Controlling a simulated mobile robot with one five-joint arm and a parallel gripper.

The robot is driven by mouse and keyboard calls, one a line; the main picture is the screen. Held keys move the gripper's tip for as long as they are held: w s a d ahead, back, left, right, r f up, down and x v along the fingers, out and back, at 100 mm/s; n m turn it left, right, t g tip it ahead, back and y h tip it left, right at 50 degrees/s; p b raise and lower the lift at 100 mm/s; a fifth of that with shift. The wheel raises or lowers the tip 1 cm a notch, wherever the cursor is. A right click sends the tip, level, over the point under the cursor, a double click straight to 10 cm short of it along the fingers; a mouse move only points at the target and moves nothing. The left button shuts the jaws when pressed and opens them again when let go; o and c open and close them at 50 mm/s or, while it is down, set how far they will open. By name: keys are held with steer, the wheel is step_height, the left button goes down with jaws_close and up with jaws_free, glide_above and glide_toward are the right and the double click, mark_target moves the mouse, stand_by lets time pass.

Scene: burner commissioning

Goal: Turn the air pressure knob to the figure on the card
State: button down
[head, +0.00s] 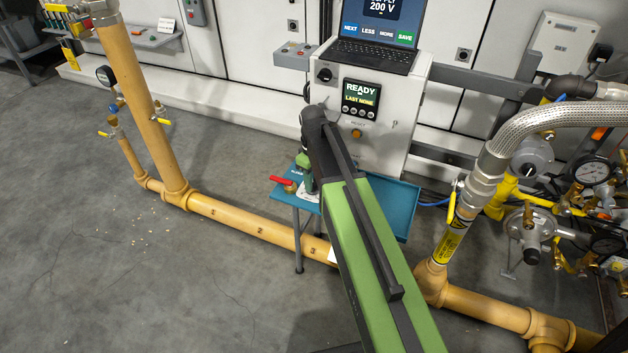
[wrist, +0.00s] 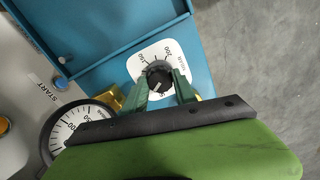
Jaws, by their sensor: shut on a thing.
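The air pressure knob (wrist: 158,77) is black and round with a pale pointer mark, on a white dial plate (wrist: 140,66) in the wrist view. The plate carries figures, one reading 200, and the word mbar. My gripper (wrist: 161,88) has its green fingers on either side of the knob and is shut on it. In the head view my gripper (head: 307,184) reaches down to the blue tray, and my arm hides most of the knob there.
The blue shelf (head: 398,205) sits before the white control box (head: 407,118), whose screen reads READY. A red lever (head: 281,180) is left of my gripper. A round gauge (wrist: 78,125) is close by my gripper. Yellow pipe (head: 245,218) runs along the floor.

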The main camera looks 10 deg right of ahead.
steer(key=shift+s, duration=0.15)
stand_by(0.3)
steer(key=c, duration=1)
jaws_free()
steer(key=shift+r, duration=0.15)
step_height(320, 180, up, 17)
steer(key=p, duration=1.7)
